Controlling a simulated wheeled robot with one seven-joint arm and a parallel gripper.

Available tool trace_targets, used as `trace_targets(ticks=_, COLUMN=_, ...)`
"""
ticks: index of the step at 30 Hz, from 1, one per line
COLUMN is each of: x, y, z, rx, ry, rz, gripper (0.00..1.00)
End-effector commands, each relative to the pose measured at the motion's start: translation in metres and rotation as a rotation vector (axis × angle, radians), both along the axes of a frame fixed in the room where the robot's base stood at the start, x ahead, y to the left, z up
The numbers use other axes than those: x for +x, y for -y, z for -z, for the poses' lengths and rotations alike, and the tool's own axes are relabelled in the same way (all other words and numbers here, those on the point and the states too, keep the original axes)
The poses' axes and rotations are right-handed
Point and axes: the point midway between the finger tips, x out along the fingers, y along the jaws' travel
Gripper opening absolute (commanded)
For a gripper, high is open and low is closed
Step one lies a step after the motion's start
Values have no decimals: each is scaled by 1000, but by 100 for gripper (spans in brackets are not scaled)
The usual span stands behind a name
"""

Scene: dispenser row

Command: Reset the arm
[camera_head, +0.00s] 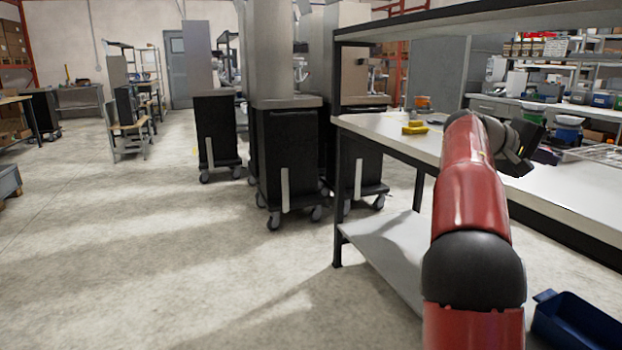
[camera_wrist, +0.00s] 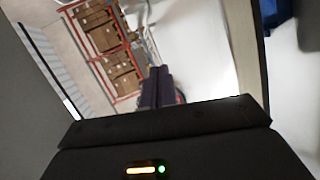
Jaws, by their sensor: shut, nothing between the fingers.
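My red arm reaches forward at the right of the head view, over the white-topped workbench (camera_head: 385,126). Its wrist bends to the right above the bench top, and the fingertips are not clear there. In the wrist view my gripper (camera_wrist: 158,72) shows as two dark fingers pressed together, shut and empty. The wrist view is tilted.
A yellow object (camera_head: 415,128) lies on the bench left of my arm, with an orange item (camera_head: 423,103) behind it. A shelf (camera_head: 450,22) overhangs the bench. A blue bin (camera_head: 577,322) is at lower right. Wheeled black cabinets (camera_head: 290,155) stand left; the floor there is open.

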Motion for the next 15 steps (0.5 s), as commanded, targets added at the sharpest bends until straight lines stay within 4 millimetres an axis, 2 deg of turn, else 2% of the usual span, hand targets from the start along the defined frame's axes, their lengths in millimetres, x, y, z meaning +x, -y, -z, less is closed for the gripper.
trace_targets(ticks=5, x=-23, y=-20, z=22, rx=170, ry=74, rz=-58, gripper=0)
trace_targets(ticks=8, x=-40, y=-44, z=41, rx=299, ry=126, rz=-107, gripper=0)
trace_targets(ticks=11, x=-62, y=-84, z=65, rx=460, ry=191, rz=-172, gripper=0)
trace_targets(ticks=15, x=-99, y=-155, z=100, rx=684, ry=267, rz=-264, gripper=0)
